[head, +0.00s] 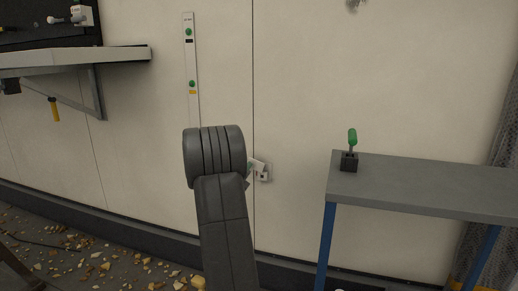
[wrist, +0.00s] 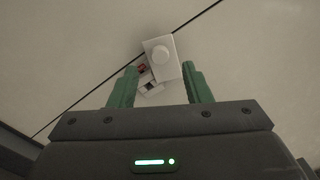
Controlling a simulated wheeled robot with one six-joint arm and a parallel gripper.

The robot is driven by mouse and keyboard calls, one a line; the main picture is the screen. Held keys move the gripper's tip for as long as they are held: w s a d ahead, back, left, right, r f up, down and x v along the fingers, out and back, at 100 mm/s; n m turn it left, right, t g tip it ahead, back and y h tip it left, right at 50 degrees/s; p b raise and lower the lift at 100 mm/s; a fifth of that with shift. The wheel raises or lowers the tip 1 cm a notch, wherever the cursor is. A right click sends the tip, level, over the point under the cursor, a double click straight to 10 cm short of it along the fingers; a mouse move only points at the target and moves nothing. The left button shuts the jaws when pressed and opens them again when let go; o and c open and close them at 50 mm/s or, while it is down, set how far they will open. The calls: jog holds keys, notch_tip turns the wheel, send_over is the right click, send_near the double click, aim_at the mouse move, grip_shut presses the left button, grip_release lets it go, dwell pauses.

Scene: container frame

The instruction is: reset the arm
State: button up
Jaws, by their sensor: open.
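My arm rises dark grey in the middle of the head view, in front of the pale wall. My gripper (wrist: 160,69) shows in the wrist view with its two green fingers apart. No object is held between them. Beyond the fingertips is a small white wall box (wrist: 162,56) with a round knob and a small red part beside it. The same box shows in the head view (head: 264,174), just right of my arm and partly covered by it. In the head view my gripper is hidden behind the arm, and the gap between fingertips and box is unclear.
A grey table (head: 430,187) with blue legs stands at right, bearing a green-handled black device (head: 350,160). A wall shelf (head: 75,58) is at upper left. A narrow panel (head: 191,65) with green buttons hangs on the wall. Yellowish debris (head: 95,262) litters the floor.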

jog(key=shift+w+d+f+n, duration=0.2)
jog(key=shift+w+n, duration=0.35)
jog(key=shift+w, duration=0.1)
jog(key=shift+w+d+f+n, duration=0.15)
jog(key=shift+w+f+n, duration=0.1)
jog(key=shift+w+n, duration=0.4)
jog(key=shift+w+d+f+n, duration=0.2)
jog(key=shift+w+n, duration=0.3)
jog(key=shift+w, duration=0.15)
jog(key=shift+r, duration=0.1)
